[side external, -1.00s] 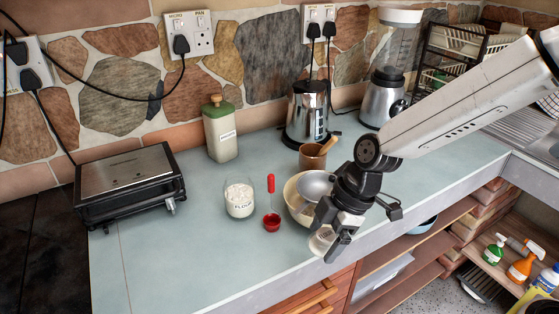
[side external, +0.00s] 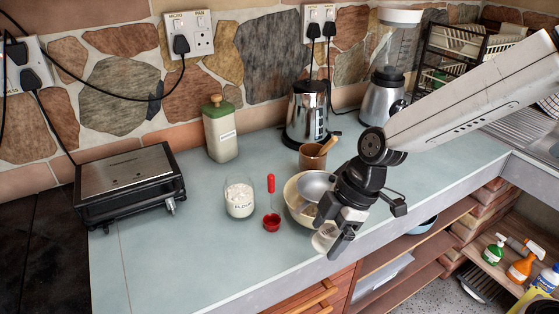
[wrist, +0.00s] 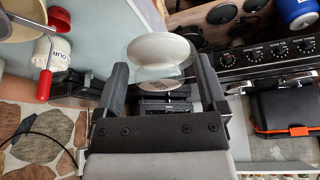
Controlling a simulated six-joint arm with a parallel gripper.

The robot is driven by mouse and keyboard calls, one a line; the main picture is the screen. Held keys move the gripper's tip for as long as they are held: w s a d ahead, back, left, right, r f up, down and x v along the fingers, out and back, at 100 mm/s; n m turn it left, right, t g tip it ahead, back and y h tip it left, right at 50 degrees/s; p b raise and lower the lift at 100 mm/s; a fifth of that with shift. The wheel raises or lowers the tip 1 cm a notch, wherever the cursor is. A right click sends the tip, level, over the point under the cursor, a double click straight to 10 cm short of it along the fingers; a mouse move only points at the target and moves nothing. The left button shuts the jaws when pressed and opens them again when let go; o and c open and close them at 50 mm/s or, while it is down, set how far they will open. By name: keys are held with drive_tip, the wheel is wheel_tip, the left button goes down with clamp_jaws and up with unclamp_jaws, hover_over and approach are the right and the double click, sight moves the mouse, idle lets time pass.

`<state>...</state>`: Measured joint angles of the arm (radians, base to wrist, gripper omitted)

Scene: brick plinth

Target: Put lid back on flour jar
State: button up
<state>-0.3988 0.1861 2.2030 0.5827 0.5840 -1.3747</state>
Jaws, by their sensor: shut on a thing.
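The flour jar (side external: 239,203) is a clear glass jar with white flour and a FLOUR label. It stands upright and open on the counter, and it also shows at the upper left of the wrist view (wrist: 60,52). My gripper (side external: 332,230) is above the counter's front edge, to the right of the jar. It is shut on a pale, round, glassy piece that looks like the lid (side external: 324,238). In the wrist view the lid (wrist: 158,48) sits between the two fingers of my gripper (wrist: 162,70). My gripper partly hides it in the side view.
A red scoop (side external: 271,222) lies just right of the jar. A cream bowl (side external: 292,203) with a metal bowl (side external: 316,186) stands between jar and gripper. A brown pot (side external: 312,157), kettle (side external: 307,112) and green-topped bottle (side external: 220,135) stand behind. A black grill (side external: 128,185) is left.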

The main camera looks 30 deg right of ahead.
sight(324, 228)
drive_tip(key=r, duration=0.6)
drive_tip(key=w+r, duration=0.1)
drive_tip(key=r, duration=0.2)
drive_tip(key=shift+a, duration=0.1)
drive_tip(key=w+a+m+t+h, duration=0.1)
drive_tip(key=w+a+m, duration=0.25)
drive_tip(key=w, duration=1.05)
drive_tip(key=w+a+m+t, duration=0.15)
drive_tip(key=w+m, duration=0.25)
drive_tip(key=w, duration=1)
drive_tip(key=shift+s+f, duration=0.15)
drive_tip(key=shift+f, duration=2.55)
drive_tip(key=shift+f, duration=0.25)
drive_tip(key=shift+f, duration=2.9)
drive_tip(key=shift+f, duration=0.2)
drive_tip(key=o, duration=0.9)
